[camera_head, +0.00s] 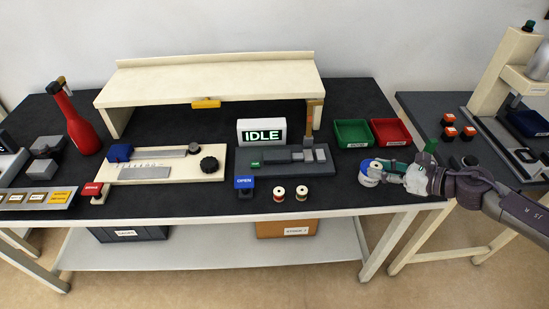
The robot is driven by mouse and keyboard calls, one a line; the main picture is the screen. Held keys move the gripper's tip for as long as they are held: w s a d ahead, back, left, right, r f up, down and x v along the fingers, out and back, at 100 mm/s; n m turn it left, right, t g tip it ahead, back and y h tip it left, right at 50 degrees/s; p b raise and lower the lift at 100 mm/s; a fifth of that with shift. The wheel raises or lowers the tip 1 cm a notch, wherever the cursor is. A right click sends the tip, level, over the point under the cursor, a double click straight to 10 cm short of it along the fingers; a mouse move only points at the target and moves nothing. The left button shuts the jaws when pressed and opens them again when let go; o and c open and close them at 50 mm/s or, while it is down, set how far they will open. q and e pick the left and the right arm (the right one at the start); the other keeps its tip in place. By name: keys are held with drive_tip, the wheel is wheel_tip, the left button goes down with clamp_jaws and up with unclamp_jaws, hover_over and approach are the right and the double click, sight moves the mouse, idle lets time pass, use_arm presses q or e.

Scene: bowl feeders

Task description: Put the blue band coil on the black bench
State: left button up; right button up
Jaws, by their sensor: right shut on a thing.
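The blue band coil (370,174), a short white cylinder with a blue band, is at the right end of the black bench (358,98). My right gripper (379,171) comes in from the right and is shut on it. The coil is over or on the front right part of the bench top. I cannot tell whether it touches the surface. The gripper fingers hide its right side. My left gripper is not in view.
A green bin (353,133) and a red bin (390,132) stand just behind the coil. Two small spools (301,193) and a blue OPEN button (244,184) are to its left. The bench top between the spools and the coil is clear. A second table (425,105) stands right.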

drive_tip(key=p, duration=0.4)
hover_over(327, 197)
wheel_tip(327, 197, down, 7)
drive_tip(key=shift+r, duration=0.1)
drive_tip(key=shift+f+b, duration=0.5)
drive_tip(key=shift+f, duration=1.6)
drive_tip(key=shift+f, duration=0.1)
drive_tip(key=o, duration=1)
drive_tip(key=shift+o, duration=0.2)
drive_tip(key=shift+r, duration=0.25)
drive_tip(key=b+v, duration=0.2)
drive_tip(key=v, duration=0.9)
drive_tip(key=shift+s+d, duration=0.25)
drive_tip(key=shift+s, duration=0.1)
